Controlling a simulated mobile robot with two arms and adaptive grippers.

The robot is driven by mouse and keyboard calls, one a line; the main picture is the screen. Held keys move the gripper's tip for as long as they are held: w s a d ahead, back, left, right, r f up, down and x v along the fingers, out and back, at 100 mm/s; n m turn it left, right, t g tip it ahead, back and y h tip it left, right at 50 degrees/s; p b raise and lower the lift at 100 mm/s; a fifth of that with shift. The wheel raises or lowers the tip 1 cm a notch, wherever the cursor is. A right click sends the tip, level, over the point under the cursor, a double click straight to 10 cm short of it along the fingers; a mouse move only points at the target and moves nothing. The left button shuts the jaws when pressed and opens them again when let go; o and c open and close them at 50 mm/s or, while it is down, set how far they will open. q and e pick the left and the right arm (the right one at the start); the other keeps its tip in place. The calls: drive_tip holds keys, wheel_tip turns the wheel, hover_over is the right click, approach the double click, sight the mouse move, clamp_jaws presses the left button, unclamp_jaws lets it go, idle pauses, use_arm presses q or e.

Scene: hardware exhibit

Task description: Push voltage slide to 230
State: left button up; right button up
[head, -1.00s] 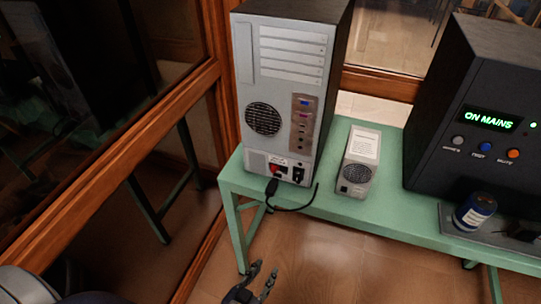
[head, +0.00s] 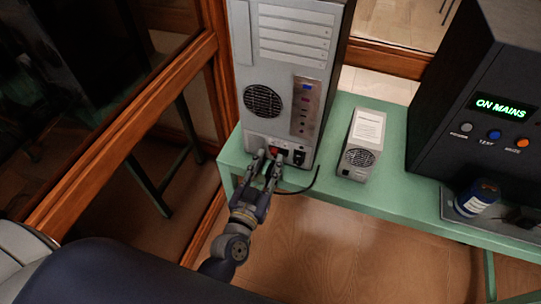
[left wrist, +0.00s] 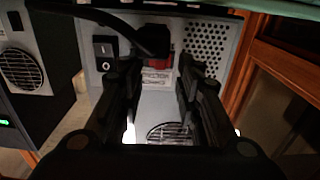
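The grey computer case (head: 285,85) stands upright on the green table with its back panel facing me. Low on this panel is the small red voltage slide (head: 275,150); its red area also shows, partly covered, in the left wrist view (left wrist: 166,62). The number on it is too small to read. My left gripper (head: 268,157) is open and empty, its fingers apart just in front of the slide's area. In the left wrist view the fingers (left wrist: 155,70) stand on both sides of the red area. I cannot tell whether they touch the panel. My right gripper is not in view.
A black rocker switch (left wrist: 104,55) sits beside the red area. A black cable (head: 305,187) lies near the table edge (head: 345,198). A small grey box (head: 362,150), a dark unit reading ON MAINS (head: 455,145) and a blue can (head: 474,199) stand to the right.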

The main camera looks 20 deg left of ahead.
sight(285, 150)
use_arm(q)
drive_tip(key=shift+w, duration=1.15)
clamp_jaws()
drive_tip(key=shift+s+d+r+p, duration=0.1)
drive_tip(key=shift+d+p, duration=0.6)
drive_tip(key=shift+d, duration=0.55)
drive_tip(key=shift+c, duration=1)
unclamp_jaws()
drive_tip(key=shift+o, duration=1)
drive_tip(key=shift+d, duration=0.1)
